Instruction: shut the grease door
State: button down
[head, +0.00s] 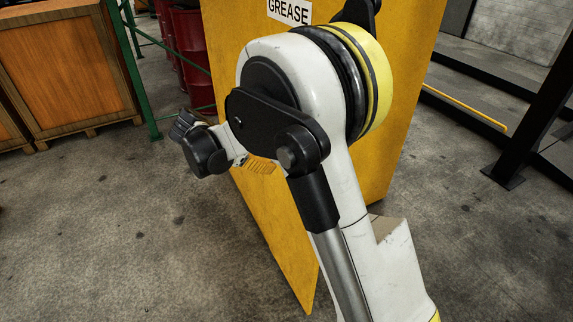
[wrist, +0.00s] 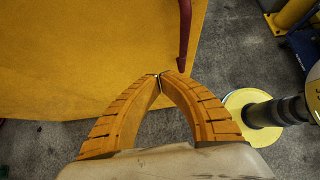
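The grease door appears to be part of the large yellow panelling (head: 228,75) behind my arm in the head view. A white GREASE label (head: 289,11) is at its top. A yellow lower corner comes down near the floor left of my arm; my arm hides how the panels join and how far the door stands open. In the wrist view a yellow panel (wrist: 90,50) fills the upper left. A red bar (wrist: 184,40), perhaps a handle, hangs in front of it. My gripper's orange fingers (wrist: 160,77) meet at the tips, just left of and below the bar's end, with nothing visible between them.
Red drums (head: 190,45) and a green rail (head: 135,65) stand behind at the left, with a wooden crate (head: 65,65) beyond. A black post (head: 535,100) and low yellow bar (head: 465,108) are at the right. The concrete floor at the lower left is clear.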

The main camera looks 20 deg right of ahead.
jog(key=d+r+b+x, duration=0.2)
jog(key=b+x, duration=0.1)
jog(key=x, duration=0.9)
jog(key=shift+d, duration=0.15)
jog(key=shift+f, duration=0.1)
